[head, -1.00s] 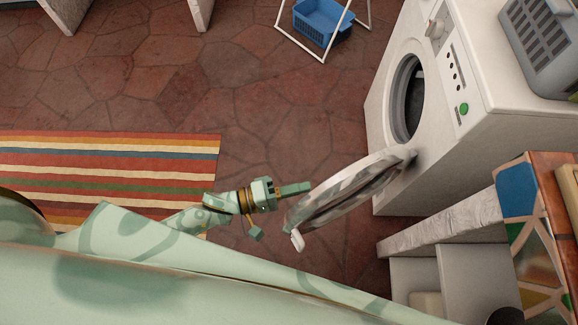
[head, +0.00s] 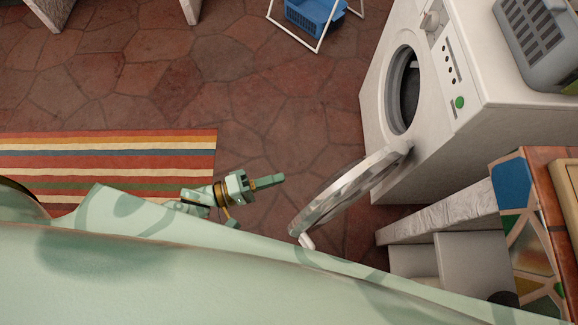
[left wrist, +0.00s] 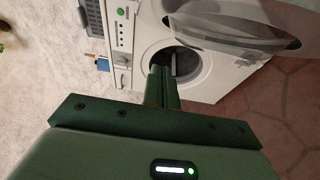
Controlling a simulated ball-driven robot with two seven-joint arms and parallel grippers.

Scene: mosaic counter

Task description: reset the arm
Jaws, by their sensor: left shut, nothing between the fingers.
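My left gripper (head: 268,182) is shut and empty in the head view, held over the tiled floor just left of the washing machine's open door. In the left wrist view its fingers (left wrist: 162,88) are together and point at the washing machine. The left forearm is partly hidden behind my pale green body. My right gripper is not in view.
The white washing machine (head: 388,160) stands at right, its round door (head: 352,188) swung open toward my body. A grey basket (head: 548,50) sits on top. A striped rug (head: 110,160) lies at left. A blue basket (head: 316,16) is at the back. Open floor lies between.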

